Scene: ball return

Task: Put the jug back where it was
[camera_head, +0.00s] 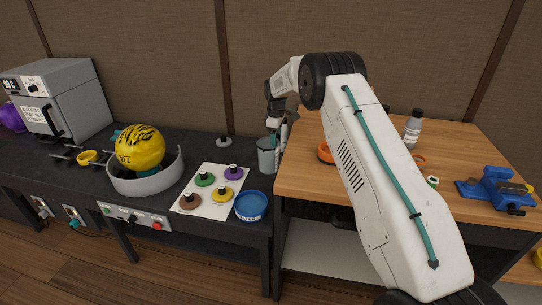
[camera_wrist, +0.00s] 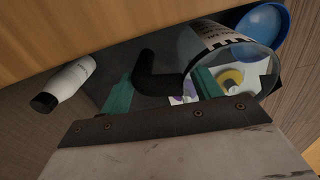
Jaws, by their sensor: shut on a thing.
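The jug (camera_head: 267,158) is a grey, see-through cylinder at the right end of the black bench, beside the wooden table. It looks upright; I cannot tell whether its base touches the bench. My gripper (camera_head: 279,128) is over its right side, partly hiding it. In the wrist view the jug (camera_wrist: 222,48) shows printed dark marks, and its black handle (camera_wrist: 154,75) lies between the teal fingers of my gripper (camera_wrist: 162,90), which is shut on it.
A white sheet (camera_head: 185,207) with several coloured knobbed pieces and a blue dish (camera_head: 251,205) lie left of the jug. A yellow ball (camera_head: 139,147) sits in a grey ring. The wooden table (camera_head: 300,178) holds a bottle (camera_head: 412,130) and a blue vise (camera_head: 495,188).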

